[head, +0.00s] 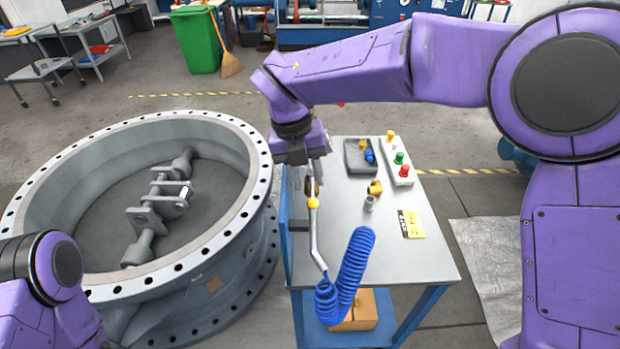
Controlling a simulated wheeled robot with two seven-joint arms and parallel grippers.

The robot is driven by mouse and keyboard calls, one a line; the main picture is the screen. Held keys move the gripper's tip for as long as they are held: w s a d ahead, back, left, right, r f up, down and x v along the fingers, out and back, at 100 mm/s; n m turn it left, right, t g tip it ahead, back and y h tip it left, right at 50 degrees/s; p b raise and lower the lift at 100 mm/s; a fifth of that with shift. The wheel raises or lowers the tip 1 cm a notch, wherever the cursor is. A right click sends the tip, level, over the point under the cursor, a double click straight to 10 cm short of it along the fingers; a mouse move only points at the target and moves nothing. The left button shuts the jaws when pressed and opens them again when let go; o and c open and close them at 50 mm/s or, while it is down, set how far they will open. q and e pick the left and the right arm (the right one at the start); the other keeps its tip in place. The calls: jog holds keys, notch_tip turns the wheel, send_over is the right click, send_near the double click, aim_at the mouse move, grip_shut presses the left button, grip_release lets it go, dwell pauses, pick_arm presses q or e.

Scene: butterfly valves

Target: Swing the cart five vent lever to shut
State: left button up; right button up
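A grey cart (438,262) on blue legs stands right of centre. On its top is a small fitting with a yellow lever (375,187) above a short grey cylinder (369,204); this may be the vent lever, and its position is hard to read. A yellow label (411,224) lies to its right, its print too small to read. My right gripper (312,178) points down at the cart's left edge, left of the yellow lever and apart from it. My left gripper is out of view.
A blue coiled hose (352,270) hangs at the cart's front left. A grey tray (359,158) and a button box (399,162) sit at the cart's back. A large flanged valve ring (228,232) stands close on the left. The cart's front right top is clear.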

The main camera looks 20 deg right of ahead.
aim_at(312, 188)
jog(key=shift+w+d+f, duration=0.1)
jog(key=shift+f, duration=0.55)
jog(key=shift+d+f, duration=0.1)
jog(key=shift+f, duration=0.3)
jog(key=shift+s+d, duration=0.1)
jog(key=shift+s, duration=0.15)
jog(key=shift+w, duration=0.1)
grip_shut()
